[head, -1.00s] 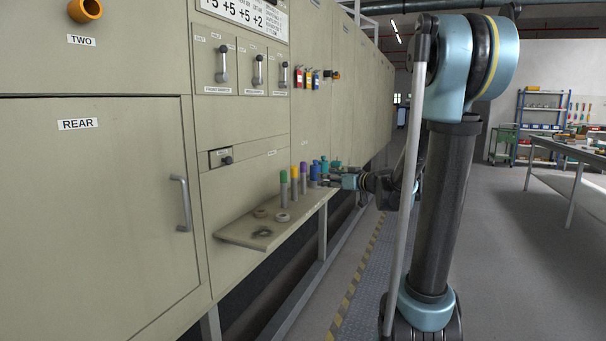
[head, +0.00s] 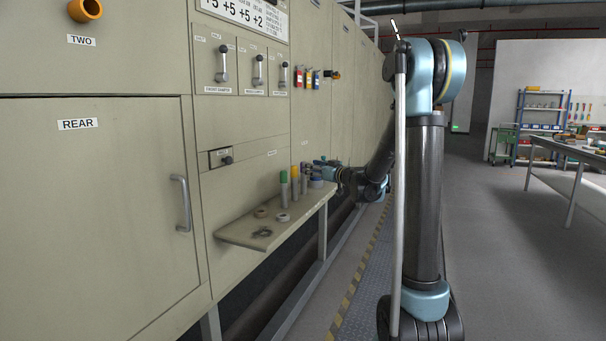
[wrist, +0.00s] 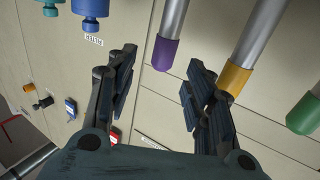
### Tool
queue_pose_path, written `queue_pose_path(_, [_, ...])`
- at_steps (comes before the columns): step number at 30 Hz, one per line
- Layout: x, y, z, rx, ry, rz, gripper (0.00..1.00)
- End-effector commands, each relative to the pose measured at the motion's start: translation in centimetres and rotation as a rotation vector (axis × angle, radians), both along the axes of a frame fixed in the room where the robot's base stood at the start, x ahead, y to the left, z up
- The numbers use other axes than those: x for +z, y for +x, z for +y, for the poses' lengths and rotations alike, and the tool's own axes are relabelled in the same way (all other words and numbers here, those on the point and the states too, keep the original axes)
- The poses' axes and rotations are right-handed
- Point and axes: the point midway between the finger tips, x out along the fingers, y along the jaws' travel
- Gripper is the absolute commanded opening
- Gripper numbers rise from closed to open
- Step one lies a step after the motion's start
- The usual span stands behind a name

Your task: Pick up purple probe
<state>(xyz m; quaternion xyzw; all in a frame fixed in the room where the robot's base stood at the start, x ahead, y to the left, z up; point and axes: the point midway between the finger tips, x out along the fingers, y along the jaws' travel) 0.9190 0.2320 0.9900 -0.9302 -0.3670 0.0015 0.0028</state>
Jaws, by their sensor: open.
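The purple probe is a grey cylinder with a purple end (wrist: 166,52). In the wrist view it shows between the tips of my gripper (wrist: 158,72), whose fingers are spread apart and do not appear to touch it. In the head view my gripper (head: 322,169) is at the shelf, beside the row of probes, and partly covers the purple probe (head: 303,168). The yellow probe (wrist: 235,80) is close beside the right finger in the wrist view. It also shows in the head view (head: 294,181).
The green probe (head: 283,186) stands left of the yellow one on the narrow shelf (head: 240,232). Ring-shaped pieces (head: 261,212) lie in front. Blue objects (wrist: 90,10) are on the other side of my gripper. The furnace wall (head: 240,170) rises behind the shelf.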

Motion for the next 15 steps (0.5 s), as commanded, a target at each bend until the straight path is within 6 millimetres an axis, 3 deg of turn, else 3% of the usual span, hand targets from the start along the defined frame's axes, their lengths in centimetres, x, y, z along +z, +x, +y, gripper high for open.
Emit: queue_pose_path(15, [-0.5, 2.6, 2.8, 0.002, 0.000, 0.000, 0.48])
